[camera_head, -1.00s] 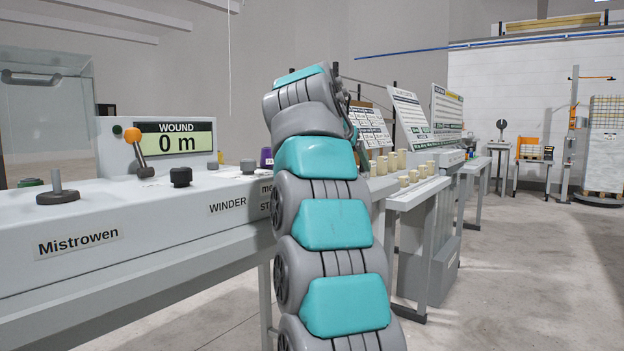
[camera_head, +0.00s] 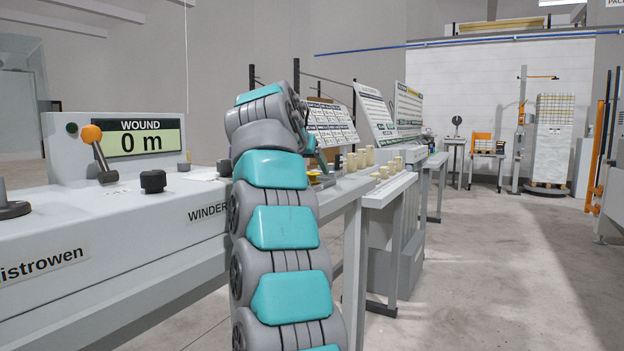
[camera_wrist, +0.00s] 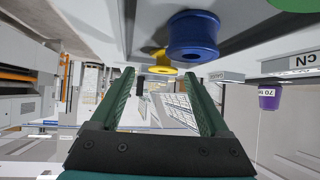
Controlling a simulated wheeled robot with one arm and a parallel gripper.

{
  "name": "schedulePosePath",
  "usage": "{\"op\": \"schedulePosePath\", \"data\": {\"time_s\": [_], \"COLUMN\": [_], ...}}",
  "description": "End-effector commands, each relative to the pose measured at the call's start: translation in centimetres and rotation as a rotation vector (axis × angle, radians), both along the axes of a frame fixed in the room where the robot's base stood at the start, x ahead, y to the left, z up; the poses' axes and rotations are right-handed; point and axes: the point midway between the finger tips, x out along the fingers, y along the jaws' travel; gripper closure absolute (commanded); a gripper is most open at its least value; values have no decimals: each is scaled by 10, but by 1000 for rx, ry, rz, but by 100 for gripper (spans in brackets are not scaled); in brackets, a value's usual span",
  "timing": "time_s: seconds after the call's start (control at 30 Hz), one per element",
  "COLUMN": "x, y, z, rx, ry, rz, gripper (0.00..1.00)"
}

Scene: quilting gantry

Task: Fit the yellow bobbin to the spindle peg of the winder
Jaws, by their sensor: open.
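The yellow bobbin (camera_wrist: 163,70) shows in the wrist view beyond my fingertips, roughly in line with the gap between them and apart from them. In the head view a yellow piece (camera_head: 321,180) shows low beside my arm, partly hidden by it. My gripper (camera_wrist: 158,74) is open and empty, its two dark green fingers spread. In the head view it is mostly hidden behind my arm. The winder (camera_head: 120,225) stands at the left. A peg on a dark round base (camera_head: 10,209) is cut off by the left edge.
On the winder are an orange-knobbed lever (camera_head: 97,150) and a black knob (camera_head: 153,181). Several cream spools (camera_head: 384,170) stand beyond my arm.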

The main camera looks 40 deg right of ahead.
Motion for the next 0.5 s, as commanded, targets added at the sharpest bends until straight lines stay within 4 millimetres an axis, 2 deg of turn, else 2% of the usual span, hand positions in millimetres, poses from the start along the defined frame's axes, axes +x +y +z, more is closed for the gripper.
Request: {"op": "schedulePosePath", "data": {"time_s": [0.17,0.4,0.5], "x": [13,14,14], "y": [-15,-17,-17], "z": [-15,-16,-16], "rx": [2,1,1], "ry": [5,2,2], "rz": [-1,1,1], "gripper": [21,21,31]}}
